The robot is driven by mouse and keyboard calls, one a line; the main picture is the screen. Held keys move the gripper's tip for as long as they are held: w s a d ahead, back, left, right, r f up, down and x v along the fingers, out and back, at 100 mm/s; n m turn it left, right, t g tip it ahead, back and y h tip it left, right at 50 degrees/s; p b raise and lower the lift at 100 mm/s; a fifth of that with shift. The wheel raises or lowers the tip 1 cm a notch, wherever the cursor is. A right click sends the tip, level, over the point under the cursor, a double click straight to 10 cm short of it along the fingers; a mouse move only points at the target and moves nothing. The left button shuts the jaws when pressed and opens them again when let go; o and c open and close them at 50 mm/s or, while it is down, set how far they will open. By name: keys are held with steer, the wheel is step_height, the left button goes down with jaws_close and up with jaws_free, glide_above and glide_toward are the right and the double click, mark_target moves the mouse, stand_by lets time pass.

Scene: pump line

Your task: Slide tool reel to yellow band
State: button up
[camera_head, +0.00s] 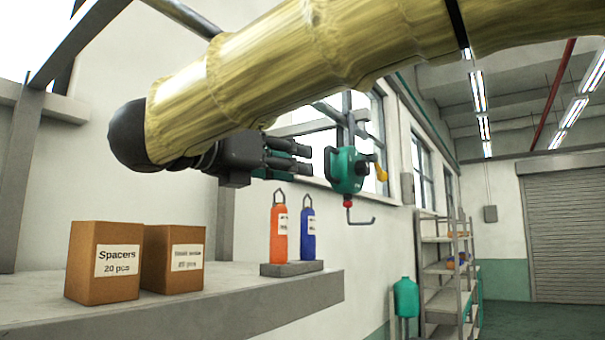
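The tool reel (348,170) is a teal-green housing with a yellow lever on its right side. A red ball and a grey hook hang below it. It hangs upright from a dark bracket under an overhead rail (330,112). My gripper (309,158) is black and points right, towards the reel. Its fingers look apart with nothing between them. The fingertips are left of the reel in the picture, with a small gap between; the depth between them is hard to judge. I see no yellow band on the rail; my sleeved arm covers part of that area.
A grey shelf (230,300) below holds two brown boxes (104,262), (173,259) and a stand with an orange (279,235) and a blue bottle-like item (308,236). Shelving (447,290) and a teal container (405,297) stand farther back. The air between shelf and gripper is clear.

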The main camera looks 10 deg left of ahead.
mark_target(325, 161)
steer(key=shift+m, duration=0.3)
steer(key=w+d+p, duration=0.1)
steer(key=w, duration=0.1)
steer(key=w+d+r+p, duration=0.1)
steer(key=d+p, duration=0.1)
steer(key=w+d+r+p, duration=0.1)
steer(key=w+d+p, duration=0.1)
steer(key=shift+w, duration=0.35)
steer(key=shift+x, duration=0.8)
steer(key=shift+f, duration=0.1)
jaws_close()
